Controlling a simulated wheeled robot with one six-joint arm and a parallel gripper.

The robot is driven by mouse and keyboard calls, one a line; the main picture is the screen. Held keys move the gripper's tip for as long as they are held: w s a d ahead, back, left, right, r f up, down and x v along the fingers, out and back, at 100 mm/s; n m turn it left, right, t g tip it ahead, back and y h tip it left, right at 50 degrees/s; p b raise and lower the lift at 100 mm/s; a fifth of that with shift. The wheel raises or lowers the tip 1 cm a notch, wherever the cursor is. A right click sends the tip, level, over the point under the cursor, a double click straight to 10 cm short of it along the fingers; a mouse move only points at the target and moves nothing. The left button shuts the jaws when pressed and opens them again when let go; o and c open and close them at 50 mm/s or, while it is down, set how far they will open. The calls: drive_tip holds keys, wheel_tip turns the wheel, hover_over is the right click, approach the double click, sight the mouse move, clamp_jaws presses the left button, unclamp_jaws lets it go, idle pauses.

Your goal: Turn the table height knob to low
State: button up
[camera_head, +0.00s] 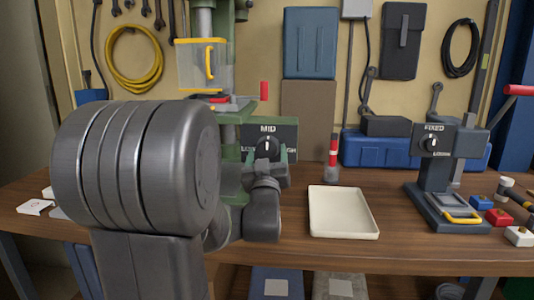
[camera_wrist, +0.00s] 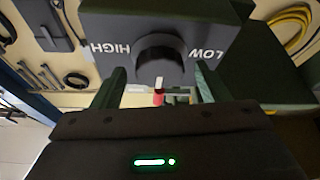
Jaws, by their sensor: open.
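The table height knob (camera_head: 267,146) is a dark round dial on a grey panel (camera_head: 286,132) of the green drill press. The panel reads MID at the top, with LOW at left and HIGH at right in the head view. In the wrist view the knob (camera_wrist: 161,50) shows inverted, between HIGH and LOW, and its white pointer stands at the MID position. My gripper (camera_wrist: 160,76) is open, its two dark green fingers apart on either side of the knob's lower edge. Contact cannot be told. In the head view my arm hides part of the press.
A cream tray (camera_head: 343,232) lies right of the press on the wooden bench. Another device with a FIXED dial (camera_head: 433,140) stands further right, near small coloured blocks. A clear guard with a yellow handle (camera_head: 203,64) is above.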

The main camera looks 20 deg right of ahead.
drive_tip(key=shift+w+d+r, duration=0.15)
drive_tip(key=shift+w+r, duration=0.05)
drive_tip(key=shift+w, duration=0.15)
drive_tip(key=shift+c, duration=0.2)
drive_tip(key=c, duration=1)
drive_tip(key=shift+o, duration=0.3)
drive_tip(key=shift+f, duration=0.1)
